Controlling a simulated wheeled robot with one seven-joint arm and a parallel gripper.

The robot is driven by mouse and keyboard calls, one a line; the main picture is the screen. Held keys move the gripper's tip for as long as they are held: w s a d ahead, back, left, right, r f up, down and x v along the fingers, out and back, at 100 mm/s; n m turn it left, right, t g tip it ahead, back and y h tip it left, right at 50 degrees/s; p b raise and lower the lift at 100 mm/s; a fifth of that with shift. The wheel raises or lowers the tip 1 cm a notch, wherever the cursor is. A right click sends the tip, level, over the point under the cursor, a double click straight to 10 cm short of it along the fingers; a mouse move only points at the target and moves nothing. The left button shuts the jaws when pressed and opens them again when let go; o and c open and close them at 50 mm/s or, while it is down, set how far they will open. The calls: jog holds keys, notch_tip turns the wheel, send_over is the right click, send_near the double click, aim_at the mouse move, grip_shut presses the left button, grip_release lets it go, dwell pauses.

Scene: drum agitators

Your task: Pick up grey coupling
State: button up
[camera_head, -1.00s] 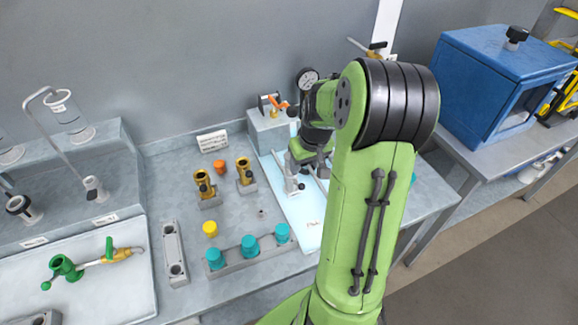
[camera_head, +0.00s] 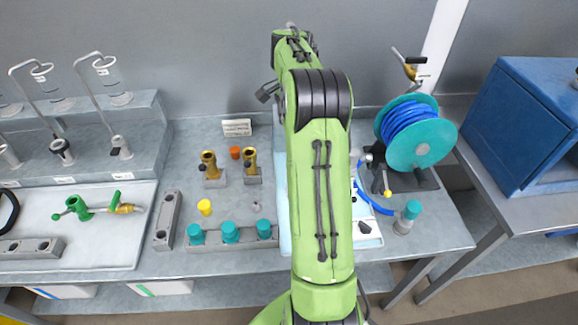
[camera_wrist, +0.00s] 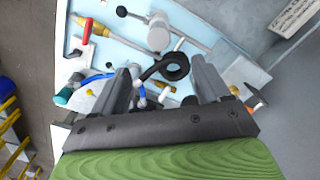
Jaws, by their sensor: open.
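A black ring (camera_wrist: 165,68) shows between the fingers, and nothing is clearly held. In the head view my arm hides the fingers and part of the mat.
A block with teal caps (camera_head: 230,233), a yellow cap (camera_head: 204,207) and two brass fittings (camera_head: 209,165) (camera_head: 250,163) surround the small grey piece. A teal reel with blue hose (camera_head: 415,133) stands at the right. A white tray (camera_head: 110,245) lies left.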

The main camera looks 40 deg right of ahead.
notch_tip(320, 180, down, 16)
jog(key=shift+a+r+b, duration=0.1)
jog(key=shift+r+b, duration=0.05)
jog(key=shift+b, duration=0.8)
jog(key=shift+a, duration=0.1)
jog(key=shift+c, duration=0.4)
jog(key=shift+r, duration=0.1)
grip_shut()
notch_tip(320, 180, up, 10)
jog(key=shift+p, duration=0.5)
